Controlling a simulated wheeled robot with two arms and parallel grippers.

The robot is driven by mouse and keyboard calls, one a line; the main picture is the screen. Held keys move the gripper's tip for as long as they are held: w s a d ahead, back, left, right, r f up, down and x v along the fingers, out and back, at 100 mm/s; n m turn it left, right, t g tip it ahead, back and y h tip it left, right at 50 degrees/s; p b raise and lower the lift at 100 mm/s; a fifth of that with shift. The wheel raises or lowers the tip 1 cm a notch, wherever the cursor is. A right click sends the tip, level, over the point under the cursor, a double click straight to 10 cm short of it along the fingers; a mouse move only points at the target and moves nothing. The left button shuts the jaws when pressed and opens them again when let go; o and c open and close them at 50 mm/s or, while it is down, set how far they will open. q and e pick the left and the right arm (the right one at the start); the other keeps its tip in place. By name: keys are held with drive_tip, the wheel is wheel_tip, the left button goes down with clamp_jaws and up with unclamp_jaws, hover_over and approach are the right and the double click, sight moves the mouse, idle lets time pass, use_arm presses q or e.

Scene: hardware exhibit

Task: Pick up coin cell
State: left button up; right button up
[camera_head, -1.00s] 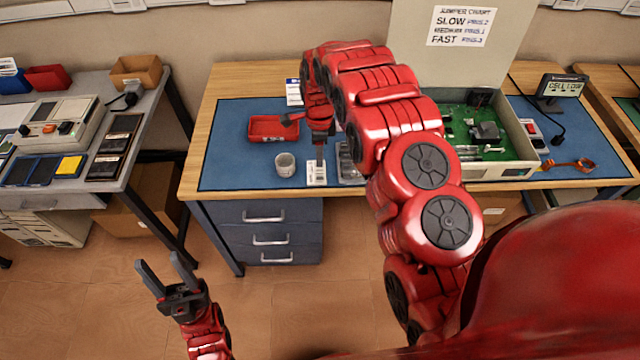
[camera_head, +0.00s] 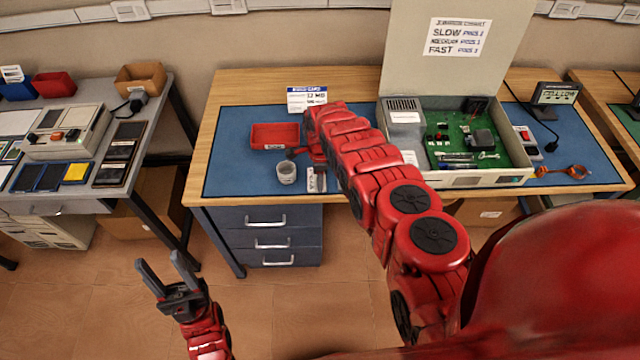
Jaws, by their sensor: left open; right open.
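I cannot make out a coin cell; it is too small or hidden by my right arm. A small white labelled card or holder (camera_head: 311,184) lies at the front of the blue mat (camera_head: 235,180), beside a grey cup (camera_head: 287,172). My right gripper (camera_head: 307,167) is low over the mat, just behind and above the card, with its dark fingers apart. Whether it touches anything there cannot be told. My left gripper (camera_head: 168,272) is open and empty, in front of the bench over the floor.
A red tray (camera_head: 274,137) lies on the mat behind the cup. An open instrument case (camera_head: 512,177) with a green circuit board stands to the right. A sign card (camera_head: 307,98) stands at the back. Another bench (camera_head: 150,140) with devices is at left.

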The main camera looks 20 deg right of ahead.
drive_tip(key=shift+f, duration=0.4)
clamp_jaws()
drive_tip(key=shift+w+d+r, duration=0.1)
drive_tip(key=shift+r, duration=0.05)
